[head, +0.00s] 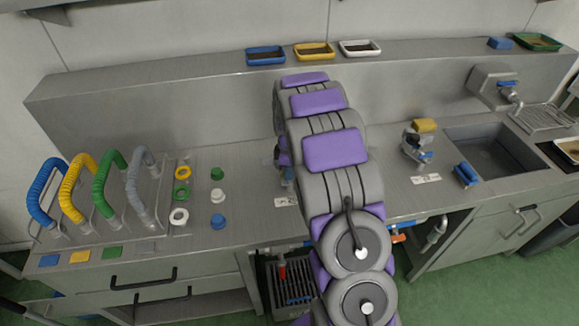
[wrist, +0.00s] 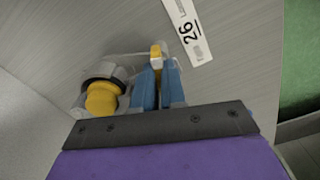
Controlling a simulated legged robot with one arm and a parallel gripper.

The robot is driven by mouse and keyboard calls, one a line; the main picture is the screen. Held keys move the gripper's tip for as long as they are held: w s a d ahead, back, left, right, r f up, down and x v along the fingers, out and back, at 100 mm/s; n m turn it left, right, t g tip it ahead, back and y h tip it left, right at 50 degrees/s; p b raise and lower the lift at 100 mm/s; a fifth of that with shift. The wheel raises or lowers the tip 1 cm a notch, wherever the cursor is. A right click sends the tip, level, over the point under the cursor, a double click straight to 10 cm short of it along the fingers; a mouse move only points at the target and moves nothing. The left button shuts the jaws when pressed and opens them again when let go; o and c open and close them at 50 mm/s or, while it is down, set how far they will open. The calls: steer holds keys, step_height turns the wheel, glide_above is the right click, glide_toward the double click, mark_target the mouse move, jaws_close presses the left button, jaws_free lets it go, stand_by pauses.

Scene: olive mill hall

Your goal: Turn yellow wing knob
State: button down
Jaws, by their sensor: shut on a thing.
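The yellow wing knob (wrist: 155,51) shows as a narrow upright wing between the tips of my gripper (wrist: 158,72) in the wrist view. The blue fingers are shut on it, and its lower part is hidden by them. It belongs to a grey metal fitting (wrist: 122,74) with a round yellow cap (wrist: 102,99) to the left of the fingers. In the head view my arm covers the knob. Only a small bluish part near my gripper (head: 288,174) shows at the left edge of the arm.
A white label (wrist: 187,32) reading 26 lies beside the fitting. A second fitting with a blue part (head: 418,150) stands right of my arm, near a sink (head: 490,150). Coloured hoses (head: 107,185) and loose rings and caps (head: 218,197) occupy the left of the steel counter (head: 245,165).

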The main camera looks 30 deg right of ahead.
steer(key=m+p, duration=0.2)
steer(key=m, duration=0.1)
steer(key=m+p, duration=0.1)
steer(key=shift+w+r+m, duration=0.1)
steer(key=shift+r+m, duration=0.15)
steer(key=shift+m, duration=0.05)
steer(key=m+p, duration=0.2)
steer(key=m, duration=0.1)
steer(key=shift+m, duration=0.4)
steer(key=m+p, duration=0.1)
steer(key=m, duration=0.2)
steer(key=shift+w+m+p, duration=0.1)
steer(key=shift+m+p, duration=0.2)
steer(key=m+p, duration=0.1)
steer(key=m, duration=0.3)
steer(key=m+p, duration=0.1)
steer(key=m, duration=0.4)
steer(key=shift+f, duration=0.1)
steer(key=m, duration=0.3)
steer(key=shift+d+m+p, duration=0.1)
steer(key=shift+m+p, duration=0.2)
steer(key=shift+p, duration=0.05)
steer(key=m, duration=0.3)
steer(key=shift+m, duration=2.2)
